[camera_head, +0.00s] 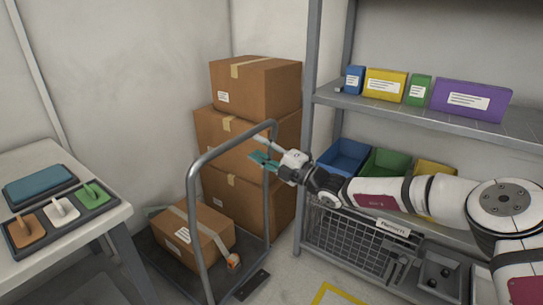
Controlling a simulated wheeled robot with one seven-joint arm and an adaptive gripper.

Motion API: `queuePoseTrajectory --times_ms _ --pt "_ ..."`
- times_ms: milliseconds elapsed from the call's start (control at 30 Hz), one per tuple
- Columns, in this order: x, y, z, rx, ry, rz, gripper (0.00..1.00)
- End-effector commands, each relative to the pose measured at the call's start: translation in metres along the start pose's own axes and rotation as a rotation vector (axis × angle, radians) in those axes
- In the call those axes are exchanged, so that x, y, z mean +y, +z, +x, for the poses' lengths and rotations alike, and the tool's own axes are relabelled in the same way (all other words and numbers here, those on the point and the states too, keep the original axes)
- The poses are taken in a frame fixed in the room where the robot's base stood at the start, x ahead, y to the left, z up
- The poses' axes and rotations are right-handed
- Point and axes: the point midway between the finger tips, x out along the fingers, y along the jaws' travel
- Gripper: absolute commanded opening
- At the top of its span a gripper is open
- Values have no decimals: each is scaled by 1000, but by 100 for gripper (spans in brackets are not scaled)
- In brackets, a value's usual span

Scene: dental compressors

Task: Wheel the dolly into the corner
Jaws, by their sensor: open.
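The dolly is a dark flat platform (180,281) with a grey tubular push handle (236,140) arching above it. A taped cardboard box (197,240) rides on the platform, with a small orange-and-white item (233,261) at its front right. My gripper (262,160) is open, its teal fingers beside the right upright of the handle, near the top. I cannot tell whether the fingers touch or straddle the tube. The walls meet in a corner (230,30) at the back, behind stacked boxes.
Stacked cardboard boxes (255,88) stand close behind the dolly. A metal shelf (425,118) with cartons and bins stands right, my arm in front of it. A table (118,213) with trays stands left. Yellow floor tape (335,292) marks clear floor at the front.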

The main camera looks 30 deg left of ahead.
Motion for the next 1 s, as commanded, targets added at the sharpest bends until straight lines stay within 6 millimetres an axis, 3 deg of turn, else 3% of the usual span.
queuePoseTrajectory --times_ms 100,333,1000 --pt "0 1 -22 -2 -1 0 40" --pt "0 0 -42 0 0 -1 40" --pt "4 -6 -44 19 -7 -37 40"
